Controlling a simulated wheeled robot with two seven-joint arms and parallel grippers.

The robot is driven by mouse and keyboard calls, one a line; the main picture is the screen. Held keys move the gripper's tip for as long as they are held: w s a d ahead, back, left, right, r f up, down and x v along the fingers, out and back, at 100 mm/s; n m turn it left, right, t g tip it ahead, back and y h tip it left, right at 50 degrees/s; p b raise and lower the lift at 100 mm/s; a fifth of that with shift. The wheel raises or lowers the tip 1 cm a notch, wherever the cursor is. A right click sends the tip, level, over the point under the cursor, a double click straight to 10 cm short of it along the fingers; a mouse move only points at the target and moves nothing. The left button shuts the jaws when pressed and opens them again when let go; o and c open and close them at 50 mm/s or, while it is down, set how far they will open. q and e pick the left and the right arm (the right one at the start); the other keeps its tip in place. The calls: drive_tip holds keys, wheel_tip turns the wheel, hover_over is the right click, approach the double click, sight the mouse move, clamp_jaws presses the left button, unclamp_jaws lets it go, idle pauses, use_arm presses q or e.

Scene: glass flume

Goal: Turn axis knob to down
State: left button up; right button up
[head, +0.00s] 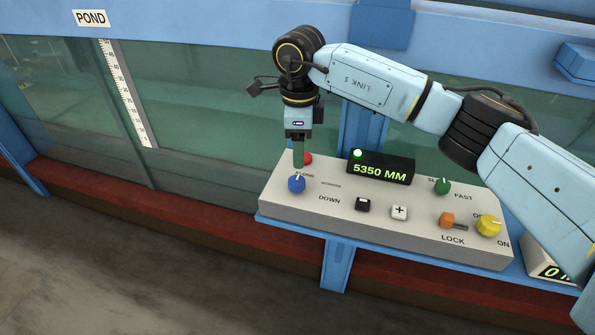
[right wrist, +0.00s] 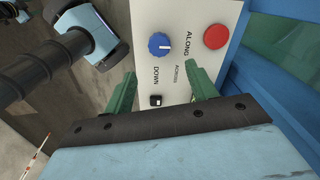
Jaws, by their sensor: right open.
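The axis knob is a round blue knob (head: 297,184) at the left end of the sloping grey control panel (head: 345,220). It also shows in the right wrist view (right wrist: 160,44), with the labels ALONG, ACROSS and DOWN beside it. Its white pointer mark appears turned toward ALONG. My right gripper (head: 298,160) points down close above the knob in the head view, partly covering the red button and the labels. In the right wrist view its green fingers (right wrist: 163,90) are apart with nothing between them, and the knob lies beyond the fingertips. My left gripper is not seen.
A red button (right wrist: 216,37) sits close to the knob. The panel also has a black button (head: 362,205), a white plus button (head: 399,213), a green knob (head: 442,186), an orange lock switch (head: 447,220) and a yellow knob (head: 489,226). A display (head: 380,168) reads 5350 MM.

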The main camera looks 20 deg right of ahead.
hover_over(299, 180)
wheel_tip(299, 180, down, 4)
drive_tip(key=shift+s+f, duration=0.1)
wheel_tip(299, 180, down, 4)
drive_tip(key=shift+r, duration=0.15)
drive_tip(key=shift+f, duration=0.45)
drive_tip(key=c, duration=1)
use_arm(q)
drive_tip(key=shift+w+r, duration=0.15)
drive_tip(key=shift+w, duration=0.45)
